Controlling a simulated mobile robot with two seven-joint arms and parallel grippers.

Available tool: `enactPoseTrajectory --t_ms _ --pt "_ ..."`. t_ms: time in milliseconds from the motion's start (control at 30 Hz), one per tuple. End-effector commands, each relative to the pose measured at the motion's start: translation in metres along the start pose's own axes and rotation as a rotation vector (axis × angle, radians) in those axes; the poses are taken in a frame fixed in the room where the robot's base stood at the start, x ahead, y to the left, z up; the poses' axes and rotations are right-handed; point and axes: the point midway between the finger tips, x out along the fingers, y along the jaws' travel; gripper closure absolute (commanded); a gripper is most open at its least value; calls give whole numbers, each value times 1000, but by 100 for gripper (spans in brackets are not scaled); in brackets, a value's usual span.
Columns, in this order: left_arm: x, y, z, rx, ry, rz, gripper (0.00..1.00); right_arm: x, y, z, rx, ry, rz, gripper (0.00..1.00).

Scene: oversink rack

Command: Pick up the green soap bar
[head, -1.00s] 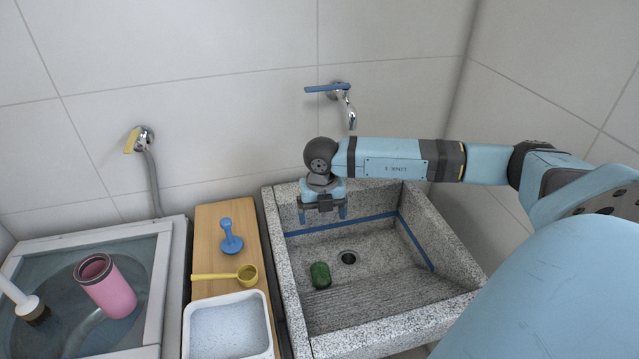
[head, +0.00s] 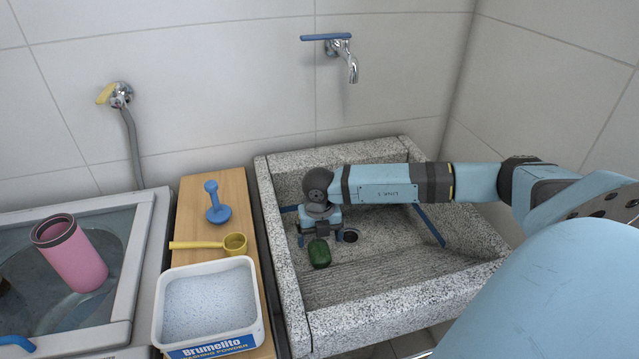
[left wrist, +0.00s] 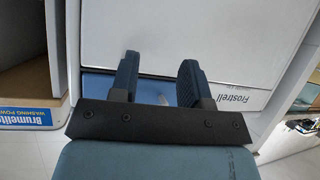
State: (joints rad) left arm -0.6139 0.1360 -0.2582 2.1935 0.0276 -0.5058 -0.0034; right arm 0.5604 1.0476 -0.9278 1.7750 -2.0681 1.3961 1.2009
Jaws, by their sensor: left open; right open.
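The green soap bar (head: 319,253) lies on the floor of the granite sink (head: 289,291), left of the drain. My right gripper (head: 319,240) is open and reaches down into the sink, just behind the soap in the head view. Its fingers show on either side, and I cannot tell whether they touch the soap. My left gripper (left wrist: 158,82) is open and empty in the left wrist view, in front of a white appliance (left wrist: 190,40) marked Frostrell.
A wooden board (head: 188,207) left of the sink bears a blue plunger-like tool (head: 217,213), a yellow scoop (head: 234,244) and a tub of washing powder (head: 212,305). A pink tumbler (head: 75,258) stands on the washer lid. A blue-handled tap (head: 340,46) juts out above the sink.

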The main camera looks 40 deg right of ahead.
Motion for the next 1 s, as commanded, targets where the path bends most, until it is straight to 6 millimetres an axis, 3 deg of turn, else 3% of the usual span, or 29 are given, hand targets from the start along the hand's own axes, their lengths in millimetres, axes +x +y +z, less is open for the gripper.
enactPoseTrajectory --t_ms 233,500,767,1000 --pt "1 1 0 -1 5 4 57 16 0 0 0 0 0 10" --pt "4 2 5 -5 9 9 57 55 0 1 0 0 -1 10" --pt "2 3 0 -6 18 11 57 58 0 1 0 -1 1 10" --pt "1 2 -1 -6 19 11 57 58 0 1 0 -1 0 65"
